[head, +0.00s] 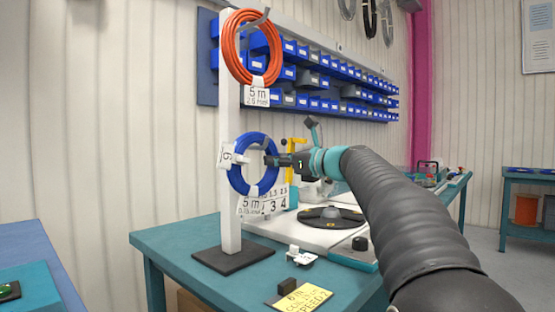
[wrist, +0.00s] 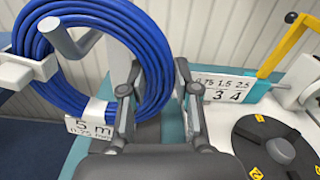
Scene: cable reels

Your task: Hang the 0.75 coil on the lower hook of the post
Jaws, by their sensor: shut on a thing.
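The blue 0.75 coil (head: 240,184) hangs upright in front of the lower part of the white post (head: 231,110), its "5 m" label (head: 250,206) at the bottom. My gripper (head: 272,160) is shut on the coil's right side. In the wrist view the fingers (wrist: 158,100) straddle the blue bundle (wrist: 150,50). There the grey lower hook (wrist: 72,42) shows across the coil's opening. I cannot tell whether the coil rests on the hook. An orange coil (head: 230,50) hangs on the upper hook (head: 256,22).
The post's dark base (head: 233,257) stands on a teal table (head: 175,250). A machine with a black turntable (head: 331,217), a numbered sign (head: 275,201) and a yellow arm (head: 290,150) stand close to the right. A yellow note (head: 303,297) lies in front. Blue bins (head: 330,80) line the wall.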

